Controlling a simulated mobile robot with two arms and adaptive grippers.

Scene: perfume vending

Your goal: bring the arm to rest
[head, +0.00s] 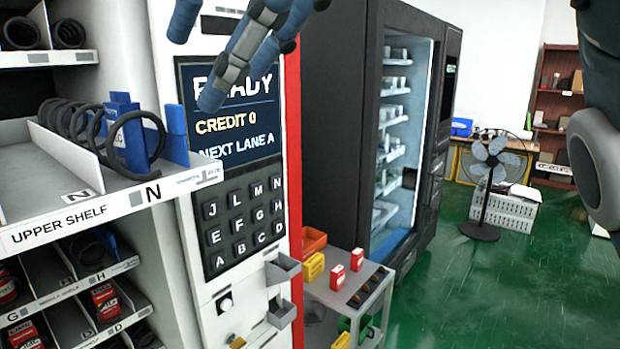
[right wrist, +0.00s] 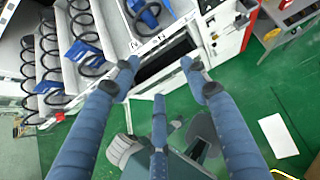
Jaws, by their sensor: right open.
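My right gripper (head: 232,62) is in the upper middle of the head view, in front of the vending machine's display (head: 225,122). Its blue fingers cover part of the top word there. In the right wrist view the right gripper (right wrist: 160,76) has its three fingers spread, with nothing held between them. A blue box (head: 128,135) stands in the spiral coil of lane N on the upper shelf (head: 75,228), to the left of the gripper and apart from it. My left gripper is not in view.
The keypad (head: 243,228) and small grey trays (head: 282,270) are below the display. A cart (head: 350,290) with red and yellow boxes stands beside a dark vending machine (head: 340,120). A fan (head: 490,180) is farther back. Green floor (head: 480,290) is open at right.

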